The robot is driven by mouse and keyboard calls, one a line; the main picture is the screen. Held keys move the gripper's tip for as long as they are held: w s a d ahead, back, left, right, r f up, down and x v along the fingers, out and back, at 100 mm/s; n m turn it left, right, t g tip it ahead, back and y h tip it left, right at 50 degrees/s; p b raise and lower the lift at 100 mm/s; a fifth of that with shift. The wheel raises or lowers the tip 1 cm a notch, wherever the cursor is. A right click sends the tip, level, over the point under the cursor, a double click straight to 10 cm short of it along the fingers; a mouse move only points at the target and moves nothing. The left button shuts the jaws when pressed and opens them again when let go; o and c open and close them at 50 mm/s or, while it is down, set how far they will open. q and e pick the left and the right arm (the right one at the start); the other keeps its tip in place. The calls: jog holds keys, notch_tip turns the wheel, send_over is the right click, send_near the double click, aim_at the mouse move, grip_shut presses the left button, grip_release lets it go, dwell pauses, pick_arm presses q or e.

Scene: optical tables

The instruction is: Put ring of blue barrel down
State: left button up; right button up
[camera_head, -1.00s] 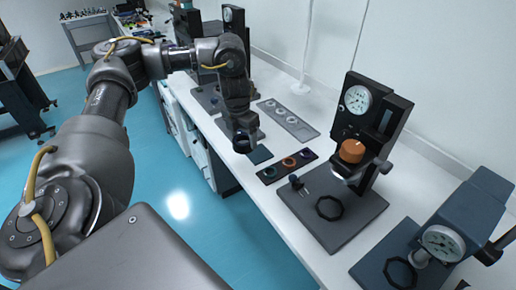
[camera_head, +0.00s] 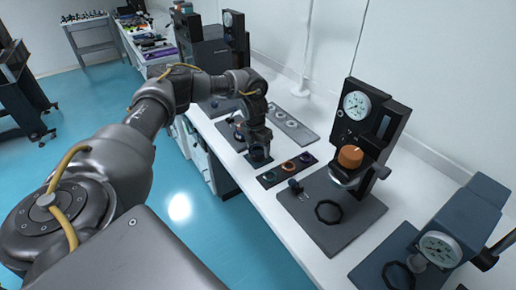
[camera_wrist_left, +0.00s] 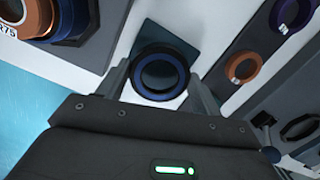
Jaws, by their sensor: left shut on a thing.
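A dark ring with a blue inner rim (camera_wrist_left: 160,96) is between the fingers of my left gripper (camera_wrist_left: 158,88) in the left wrist view. The fingers are shut on its sides. Below it is a dark square pad (camera_wrist_left: 163,35), partly covered by the ring. In the head view my left gripper (camera_head: 258,155) is low over this pad (camera_head: 257,166), left of a black ring tray. Whether the ring touches the pad I cannot tell. My right gripper is not in view.
The black tray (camera_head: 279,171) holds coloured rings just right of the pad. A grey holder (camera_head: 309,134) lies behind it. A dial gauge stand (camera_head: 345,240) with an orange part is further right, and a blue-grey instrument (camera_head: 470,210) beyond. The table's front edge is close.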

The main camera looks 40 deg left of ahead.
pick_arm(q)
jog(key=shift+f, duration=0.55)
jog(key=shift+f, duration=0.1)
jog(key=o, duration=1.2)
